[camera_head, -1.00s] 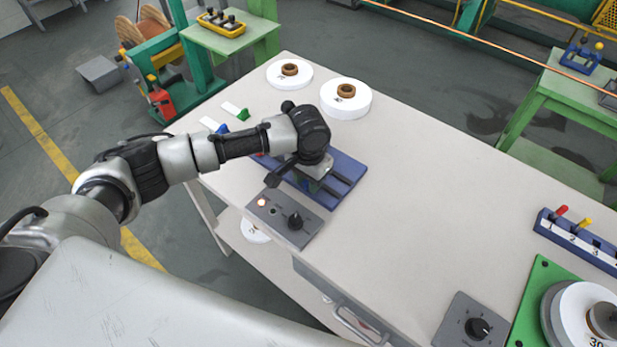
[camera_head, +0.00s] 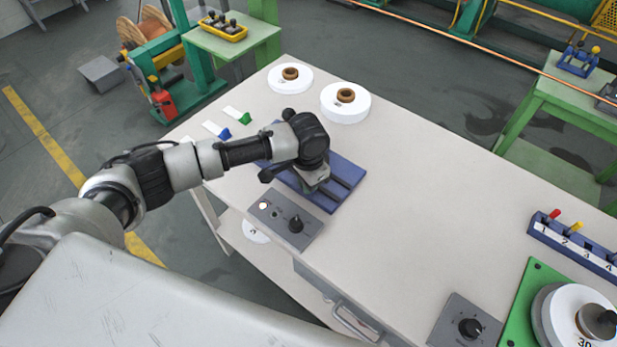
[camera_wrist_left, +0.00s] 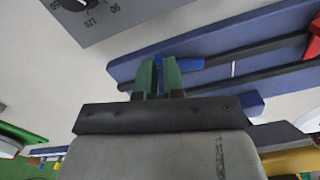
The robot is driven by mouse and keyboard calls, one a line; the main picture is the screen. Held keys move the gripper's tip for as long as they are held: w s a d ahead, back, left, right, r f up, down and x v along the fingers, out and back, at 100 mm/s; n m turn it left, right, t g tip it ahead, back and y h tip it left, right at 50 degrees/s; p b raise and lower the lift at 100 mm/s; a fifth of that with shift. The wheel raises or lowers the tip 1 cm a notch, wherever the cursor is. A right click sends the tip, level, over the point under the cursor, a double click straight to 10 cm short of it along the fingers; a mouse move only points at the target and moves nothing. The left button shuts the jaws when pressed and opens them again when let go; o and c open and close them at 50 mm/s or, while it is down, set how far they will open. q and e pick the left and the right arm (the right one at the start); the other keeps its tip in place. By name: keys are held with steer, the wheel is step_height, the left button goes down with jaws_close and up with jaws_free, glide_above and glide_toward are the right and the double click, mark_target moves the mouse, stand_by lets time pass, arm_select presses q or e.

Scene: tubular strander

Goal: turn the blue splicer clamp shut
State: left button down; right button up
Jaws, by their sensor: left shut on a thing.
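The splicer is a blue base (camera_head: 347,184) with dark rails on the bench, and it also shows in the wrist view (camera_wrist_left: 225,38). Its blue clamp (camera_wrist_left: 190,64) lies at the near end of one dark rail, roughly in line with it. My left gripper (camera_wrist_left: 160,64) has its green fingers shut on the blue clamp. In the head view my left wrist covers the clamp and fingers. A red clamp (camera_wrist_left: 314,38) sits at the other end of the rails in the wrist view. My right gripper is not in view.
A grey box with a knob and lamp (camera_head: 285,220) stands close in front of the splicer. Two white reels (camera_head: 290,78) (camera_head: 345,103) and small blue and green tagged pieces (camera_head: 223,133) lie behind. The bench's middle is clear. A numbered blue rack (camera_head: 575,243) stands at right.

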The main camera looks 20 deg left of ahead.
arm_select(q)
steer(key=m+p, duration=0.1)
steer(key=m, duration=0.1)
steer(key=m+p, duration=0.1)
steer(key=shift+w+a+r+m, duration=0.1)
steer(key=shift+w+r+m, duration=0.05)
steer(key=shift+m, duration=0.25)
steer(key=m+p, duration=0.1)
steer(key=m, duration=0.3)
steer(key=shift+w+m, duration=0.15)
steer(key=shift+m, duration=0.15)
steer(key=m, duration=0.3)
steer(key=shift+w+a+p, duration=0.1)
steer(key=shift+w+p, duration=0.05)
steer(key=shift+p, duration=0.2)
steer(key=shift+w+m, duration=0.1)
steer(key=shift+m, duration=1.5)
steer(key=c, duration=1.2)
jaws_free()
steer(key=shift+c, duration=0.2)
